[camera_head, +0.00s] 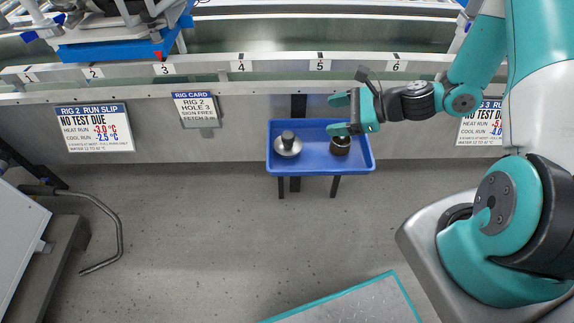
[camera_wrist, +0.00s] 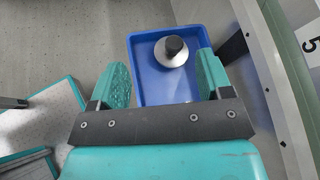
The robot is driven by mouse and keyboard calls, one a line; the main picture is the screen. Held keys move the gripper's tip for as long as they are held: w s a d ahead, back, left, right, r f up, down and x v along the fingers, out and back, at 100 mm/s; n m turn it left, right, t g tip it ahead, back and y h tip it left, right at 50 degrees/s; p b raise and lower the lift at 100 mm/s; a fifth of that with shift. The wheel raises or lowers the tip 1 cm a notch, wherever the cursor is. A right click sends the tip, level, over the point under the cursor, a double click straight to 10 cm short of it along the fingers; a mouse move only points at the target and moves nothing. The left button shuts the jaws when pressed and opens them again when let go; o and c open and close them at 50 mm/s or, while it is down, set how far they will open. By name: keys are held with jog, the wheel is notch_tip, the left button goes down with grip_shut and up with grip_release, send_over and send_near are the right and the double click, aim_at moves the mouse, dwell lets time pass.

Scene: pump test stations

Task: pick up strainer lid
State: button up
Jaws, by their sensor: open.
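The strainer lid appears to be the round silver disc with a black knob (camera_head: 288,149), lying knob up in the left part of a blue tray (camera_head: 313,169). In the wrist view the lid (camera_wrist: 171,60) shows beyond and between my fingers, apart from both. My gripper (camera_head: 338,114) is open and empty, above the right part of the tray and to the right of the lid. The wrist view shows both teal fingers (camera_wrist: 163,75) spread apart.
A dark round cup (camera_head: 340,146) stands in the tray's right part, close to my lower finger in the head view. The tray is against a grey metal bench front (camera_head: 235,150). Open floor lies before the tray.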

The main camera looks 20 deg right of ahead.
aim_at(294, 136)
jog(key=d+f+m+t+b, duration=0.25)
jog(key=f+m, duration=0.25)
jog(key=f, duration=0.4)
jog(key=shift+h, duration=0.6)
jog(key=b+x, duration=0.2)
jog(key=x, duration=0.8)
jog(key=shift+w, duration=0.25)
jog(key=shift+s+a+b+x, duration=0.15)
jog(key=shift+b+x, duration=0.2)
jog(key=shift+x, duration=1.2)
jog(key=shift+s+a+b+x, duration=0.15)
jog(key=shift+b+x, duration=0.2)
jog(key=shift+x, duration=1.2)
jog(key=shift+r, duration=0.1)
jog(key=shift+c, duration=0.4)
jog(key=c, duration=0.8)
